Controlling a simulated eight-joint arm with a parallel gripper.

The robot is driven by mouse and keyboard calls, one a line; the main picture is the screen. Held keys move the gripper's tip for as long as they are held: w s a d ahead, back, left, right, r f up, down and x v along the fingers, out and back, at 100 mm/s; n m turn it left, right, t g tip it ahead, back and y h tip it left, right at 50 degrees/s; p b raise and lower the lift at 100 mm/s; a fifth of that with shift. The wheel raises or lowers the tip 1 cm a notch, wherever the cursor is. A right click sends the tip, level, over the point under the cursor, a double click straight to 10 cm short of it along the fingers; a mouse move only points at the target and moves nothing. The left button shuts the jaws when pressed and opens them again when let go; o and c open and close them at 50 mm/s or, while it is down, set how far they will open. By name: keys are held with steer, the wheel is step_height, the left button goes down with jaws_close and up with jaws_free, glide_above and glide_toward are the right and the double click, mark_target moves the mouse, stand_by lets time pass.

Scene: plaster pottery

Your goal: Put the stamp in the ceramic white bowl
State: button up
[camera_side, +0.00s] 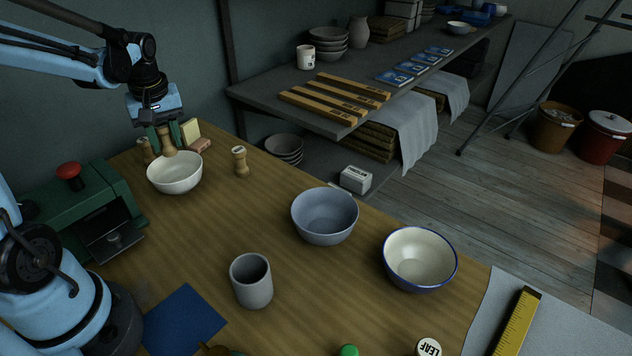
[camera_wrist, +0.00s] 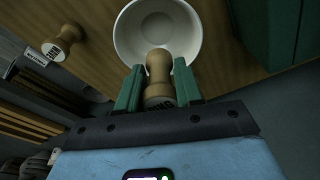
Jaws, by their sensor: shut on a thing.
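My gripper (camera_side: 166,139) is shut on a wooden stamp (camera_side: 167,146), which hangs upright by the back rim of the plain white bowl (camera_side: 176,180). In the wrist view, the stamp (camera_wrist: 159,66) sits between the green fingers, and its handle overlaps the near edge of the white bowl (camera_wrist: 140,28). The bowl's inside looks empty where it shows. I cannot tell whether the stamp touches the rim. A second wooden stamp (camera_side: 240,162) stands on the table to the right of the bowl; it also shows in the wrist view (camera_wrist: 63,42).
Another wooden piece (camera_side: 146,151) and small blocks (camera_side: 200,145) stand close behind the bowl. A green machine (camera_side: 105,205) is at left. A grey-blue bowl (camera_side: 325,217), a blue-rimmed bowl (camera_side: 420,275) and a grey cup (camera_side: 252,285) stand nearer. Bare table lies between them.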

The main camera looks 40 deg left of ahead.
mark_target(172, 158)
steer(key=shift+f, duration=2.7)
steer(key=o, duration=1.1)
steer(key=shift+r, duration=3.5)
